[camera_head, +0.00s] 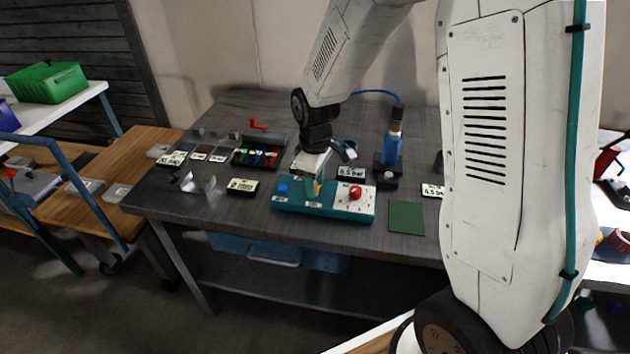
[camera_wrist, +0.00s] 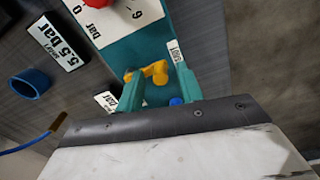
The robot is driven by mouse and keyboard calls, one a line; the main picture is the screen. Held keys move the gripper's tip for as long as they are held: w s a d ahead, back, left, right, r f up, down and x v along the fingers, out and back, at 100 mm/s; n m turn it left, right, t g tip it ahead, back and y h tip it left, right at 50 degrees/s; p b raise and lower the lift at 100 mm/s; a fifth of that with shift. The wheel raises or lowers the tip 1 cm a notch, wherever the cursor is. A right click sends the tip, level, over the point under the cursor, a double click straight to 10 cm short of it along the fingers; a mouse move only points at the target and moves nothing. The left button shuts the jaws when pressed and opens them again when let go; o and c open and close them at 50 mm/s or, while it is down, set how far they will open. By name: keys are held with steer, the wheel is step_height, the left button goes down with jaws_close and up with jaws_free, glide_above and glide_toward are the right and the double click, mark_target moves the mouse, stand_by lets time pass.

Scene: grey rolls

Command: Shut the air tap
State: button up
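A yellow lever (camera_wrist: 150,72), which looks like the air tap's handle, sits on a teal block (camera_wrist: 120,50) in the wrist view. In the head view the block (camera_head: 292,206) lies near the front of the dark table, and the lever is mostly hidden by my gripper. My gripper (camera_wrist: 156,69) points down over the block with its two green fingers apart, one on each side of the lever. I cannot tell whether either finger touches it. The block also carries a red knob (camera_head: 355,192) on a white dial and a blue button (camera_head: 283,190).
A blue cylinder (camera_head: 391,148) with a blue hose stands behind the block. A "5.5 bar" sign (camera_wrist: 47,41) stands near it. A green mat (camera_head: 406,217) lies to the right. A tray of coloured parts (camera_head: 258,154) and a red-handled piece (camera_head: 258,124) are at the back left.

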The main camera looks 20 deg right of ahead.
step_height(320, 180, up, 8)
steer(key=shift+f, duration=0.1)
stand_by(0.4)
steer(key=shift+s, duration=0.1)
steer(key=s+d+r+m, duration=0.1)
steer(key=s+r+m, duration=0.3)
steer(key=s, duration=0.9)
steer(key=s+d+r+m+t, duration=0.1)
steer(key=s+r+m, duration=0.3)
steer(key=s+r, duration=0.5)
steer(key=s, duration=0.4)
steer(key=shift+s+d+r+m, duration=0.15)
steer(key=shift+s+m, duration=0.1)
steer(key=shift+m, duration=0.15)
